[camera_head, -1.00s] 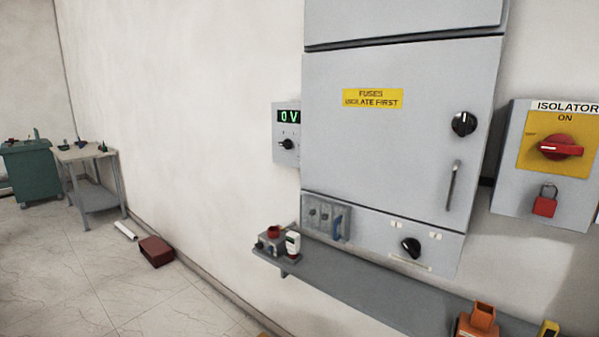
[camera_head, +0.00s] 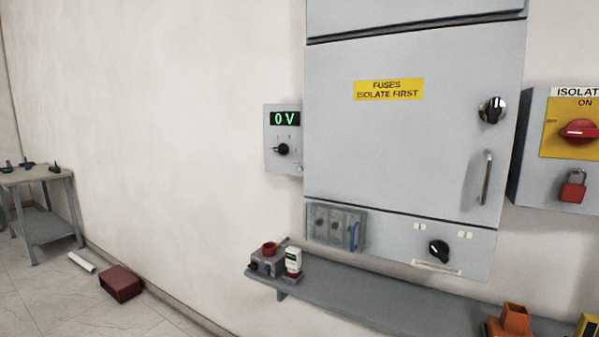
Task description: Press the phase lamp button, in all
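No phase lamp button can be made out for certain. A small voltmeter box (camera_head: 283,140) on the wall reads "0 V" and has a black selector knob and a small round part at its lower right corner. A grey panel with several round dark parts (camera_head: 336,227) sits at the lower left of the big grey cabinet (camera_head: 400,145); its details are too small to tell. The cabinet's lower strip has a black rotary knob (camera_head: 438,251) with small white labels above it. Neither of my grippers is in view.
A grey shelf (camera_head: 370,300) runs under the cabinet, holding a small grey device with a red top (camera_head: 267,258), a white-and-red item (camera_head: 293,262) and an orange holder (camera_head: 514,320). The isolator box (camera_head: 560,150) with red padlock is at right. A dark red box (camera_head: 121,284) lies on the floor.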

